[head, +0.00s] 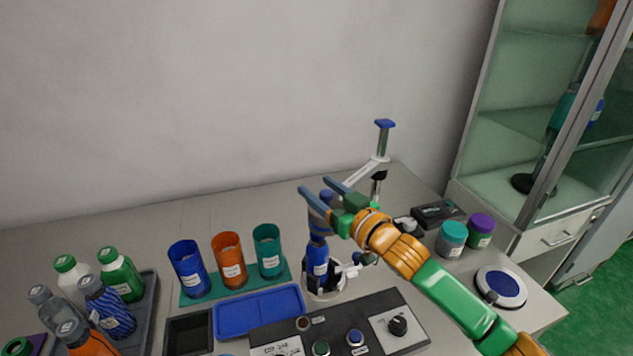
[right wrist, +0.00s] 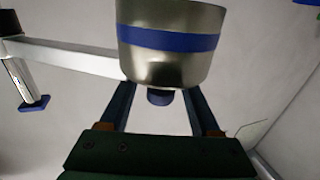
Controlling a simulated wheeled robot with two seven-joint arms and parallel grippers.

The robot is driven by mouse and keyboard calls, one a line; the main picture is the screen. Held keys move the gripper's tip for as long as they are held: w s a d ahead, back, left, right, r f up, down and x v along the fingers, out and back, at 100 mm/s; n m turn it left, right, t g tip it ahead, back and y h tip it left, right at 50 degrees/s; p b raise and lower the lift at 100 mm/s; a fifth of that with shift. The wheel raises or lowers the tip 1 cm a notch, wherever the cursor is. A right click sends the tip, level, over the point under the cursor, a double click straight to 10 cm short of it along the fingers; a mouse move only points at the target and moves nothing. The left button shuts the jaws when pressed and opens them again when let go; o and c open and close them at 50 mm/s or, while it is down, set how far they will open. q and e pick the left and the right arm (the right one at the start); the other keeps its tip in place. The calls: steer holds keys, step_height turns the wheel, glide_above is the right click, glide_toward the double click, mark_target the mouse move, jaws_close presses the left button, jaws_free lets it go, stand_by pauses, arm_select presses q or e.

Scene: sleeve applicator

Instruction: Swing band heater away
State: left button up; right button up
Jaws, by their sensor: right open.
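The band heater is a steel ring with a blue stripe; it fills the upper middle of the right wrist view (right wrist: 170,60). A pale arm (right wrist: 75,57) joins its side. In the head view the heater (head: 317,224) is partly hidden by my right gripper and sits above a blue bottle (head: 318,258) in a white holder. A small dark blue knob (right wrist: 160,97) on the heater lies between my right fingers in the wrist view. My right gripper (head: 318,187) is open; its fingers (right wrist: 158,108) are either side of the knob, contact unclear. My left gripper is out of view.
The stand's post (head: 383,142) with a blue top rises behind my right gripper. A control panel (head: 340,330) lies in front. Blue, orange and teal cups (head: 229,262) and a bottle tray (head: 148,310) are at left. Jars (head: 452,238) and a round blue pad (head: 500,286) are at right.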

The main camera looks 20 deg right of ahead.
steer(key=shift+w+a+f, duration=0.1)
steer(key=shift+w+a, duration=0.2)
steer(key=shift+w, duration=0.35)
steer(key=shift+s, duration=0.1)
steer(key=shift+d, duration=0.1)
jaws_close()
stand_by(0.8)
